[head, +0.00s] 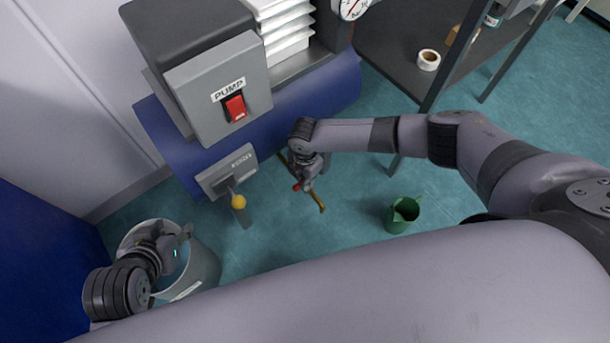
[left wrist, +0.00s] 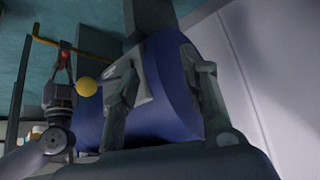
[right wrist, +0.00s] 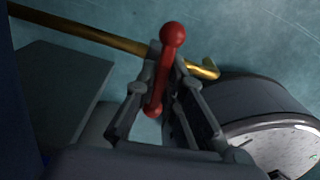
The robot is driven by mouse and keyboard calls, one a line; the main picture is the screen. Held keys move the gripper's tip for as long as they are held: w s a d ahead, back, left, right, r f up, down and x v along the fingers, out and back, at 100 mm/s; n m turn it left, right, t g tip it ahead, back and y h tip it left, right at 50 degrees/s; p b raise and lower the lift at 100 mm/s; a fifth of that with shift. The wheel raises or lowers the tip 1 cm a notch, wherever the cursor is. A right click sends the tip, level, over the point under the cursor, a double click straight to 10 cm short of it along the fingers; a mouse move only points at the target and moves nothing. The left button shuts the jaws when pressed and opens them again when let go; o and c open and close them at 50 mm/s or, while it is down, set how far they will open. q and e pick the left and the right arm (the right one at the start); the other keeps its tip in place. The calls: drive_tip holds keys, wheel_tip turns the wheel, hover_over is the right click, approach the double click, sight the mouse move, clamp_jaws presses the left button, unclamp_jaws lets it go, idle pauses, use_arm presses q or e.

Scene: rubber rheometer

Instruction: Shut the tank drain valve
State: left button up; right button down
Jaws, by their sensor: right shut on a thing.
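The drain valve's red handle (head: 297,187) sits on a thin brass pipe (head: 319,200) that comes out under the blue tank (head: 315,95). In the right wrist view the red handle (right wrist: 172,36) stands between my right fingers, with the brass pipe (right wrist: 95,35) crossing behind it. My right gripper (head: 304,183) is shut on the handle. The left wrist view also shows the handle (left wrist: 64,60) at that gripper's tips. My left gripper (head: 178,243) is open and empty over the grey bucket (head: 205,268). The valve body is mostly hidden.
A pump box (head: 220,90) with a red switch (head: 235,107) stands on the tank. A lever with a yellow knob (head: 238,202) sticks out below it. A green jug (head: 402,214) stands on the floor. A dark table (head: 400,55) is behind my right arm.

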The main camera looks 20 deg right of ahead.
drive_tip(key=shift+m+p, duration=0.6)
drive_tip(key=shift+m, duration=0.2)
use_arm(q)
drive_tip(key=s+a+f+g+y, duration=0.1)
drive_tip(key=s+a+f+g, duration=0.1)
drive_tip(key=s, duration=0.5)
drive_tip(key=shift+g, duration=0.9)
use_arm(e)
drive_tip(key=c, duration=1.7)
unclamp_jaws()
use_arm(q)
drive_tip(key=shift+w, duration=0.1)
use_arm(e)
wheel_tip(320, 180, up, 12)
